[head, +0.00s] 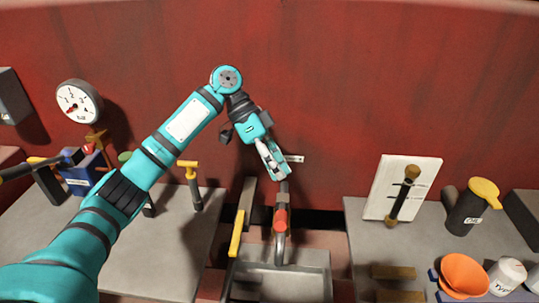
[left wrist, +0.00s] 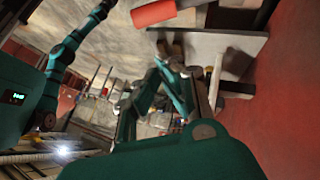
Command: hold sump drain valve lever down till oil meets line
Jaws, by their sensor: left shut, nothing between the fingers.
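My left gripper (head: 272,160) hangs in front of the red wall, pointing down, shut and empty. Just below it, a grey rod or pipe with a red sleeve (head: 281,219) runs down to a grey basin (head: 318,262). A red grip (left wrist: 155,12) also shows at the top of the left wrist view, apart from the fingers. I cannot tell for sure whether it is the drain valve lever. A yellow-ended bar (head: 237,236) stands to its left. A dark sight tube (head: 404,193) with brass ends leans on a white marked board (head: 383,196); the oil level is unclear. My right gripper is out of view.
A dial gauge (head: 79,101) and a blue box (head: 84,178) are at left. An oil can (head: 465,215), orange funnel (head: 463,273) and white container (head: 507,276) crowd the right bench. A gap separates the benches.

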